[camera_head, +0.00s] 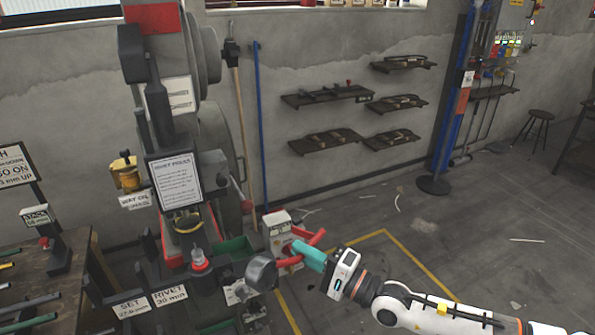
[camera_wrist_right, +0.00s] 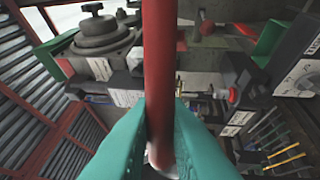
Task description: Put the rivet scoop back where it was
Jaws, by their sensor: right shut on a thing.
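My right gripper (camera_head: 297,250) comes in from the right with teal fingers, beside the rivet press (camera_head: 162,140). It is shut on the red handle of the rivet scoop, whose dark grey bowl (camera_head: 262,273) shows just left of the fingers. The scoop is held in front of the press's lower right side. In the right wrist view the red handle (camera_wrist_right: 158,70) stands between the two teal fingers (camera_wrist_right: 160,140), and the bowl cannot be made out there. My left gripper is in neither view.
A white and red box (camera_head: 277,228) stands just behind the gripper. A green bin (camera_head: 236,246) sits at the press. SET and RIVET signs (camera_head: 168,295) stand at the front left. A bench with rods (camera_head: 40,290) is at far left. Floor to the right is mostly clear.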

